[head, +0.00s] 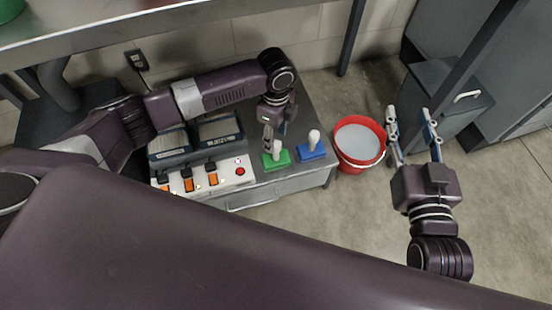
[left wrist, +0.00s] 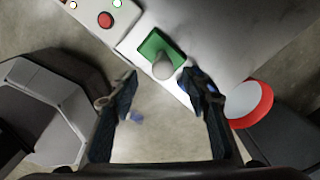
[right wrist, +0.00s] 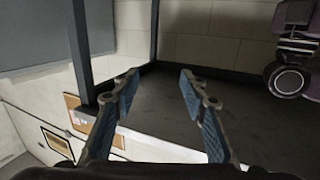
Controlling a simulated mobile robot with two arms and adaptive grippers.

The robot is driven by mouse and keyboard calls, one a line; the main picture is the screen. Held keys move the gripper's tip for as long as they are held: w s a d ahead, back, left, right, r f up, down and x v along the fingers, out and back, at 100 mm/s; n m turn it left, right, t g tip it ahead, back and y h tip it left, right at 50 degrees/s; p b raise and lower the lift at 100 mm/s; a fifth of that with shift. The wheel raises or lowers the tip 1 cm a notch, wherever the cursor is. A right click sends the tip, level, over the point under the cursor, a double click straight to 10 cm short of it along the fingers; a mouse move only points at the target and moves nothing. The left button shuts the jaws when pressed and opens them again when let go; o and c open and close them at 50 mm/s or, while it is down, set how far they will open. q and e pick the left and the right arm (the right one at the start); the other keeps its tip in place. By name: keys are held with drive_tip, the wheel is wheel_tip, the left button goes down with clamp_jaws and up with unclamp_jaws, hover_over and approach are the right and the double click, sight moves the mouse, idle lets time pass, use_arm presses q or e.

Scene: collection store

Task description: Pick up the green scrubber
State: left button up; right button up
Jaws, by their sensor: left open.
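The green scrubber (head: 284,160) has a flat green base and an upright pale handle. It stands on the metal bench top near its front edge. In the left wrist view the scrubber (left wrist: 152,43) lies just beyond my fingertips, with its rounded handle end pointing towards the gap between them. My left gripper (head: 276,132) is open and empty, above and just behind the scrubber; its fingers also show in the left wrist view (left wrist: 158,83). My right gripper (head: 408,112) is open and empty over the floor to the right, also seen in its wrist view (right wrist: 158,76).
A blue scrubber (head: 316,153) stands just right of the green one. A white control panel (head: 225,178) with a red button and two grey devices (head: 217,128) are to the left. A red bucket (head: 351,158) of pale liquid stands right of the bench (head: 293,178). A shelf (head: 150,22) hangs above.

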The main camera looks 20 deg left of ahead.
sight(276, 143)
use_arm(q)
drive_tip(key=f, duration=0.1)
drive_tip(key=f+b, duration=0.1)
drive_tip(key=shift+w+f+b, duration=0.2)
drive_tip(key=shift+f+b, duration=0.1)
wheel_tip(276, 143, down, 2)
drive_tip(key=shift+f+b, duration=0.15)
drive_tip(key=shift+b, duration=0.4)
drive_tip(key=shift+f, duration=0.15)
use_arm(e)
drive_tip(key=s+r+t+y, duration=0.2)
drive_tip(key=r+t, duration=0.5)
drive_tip(key=r, duration=0.7)
drive_tip(key=shift+s+a+t+y, duration=0.3)
drive_tip(key=shift+s+a+y, duration=0.15)
drive_tip(key=shift+s, duration=0.4)
use_arm(q)
drive_tip(key=shift+c, duration=0.4)
use_arm(e)
drive_tip(key=shift+r, duration=0.1)
use_arm(q)
clamp_jaws()
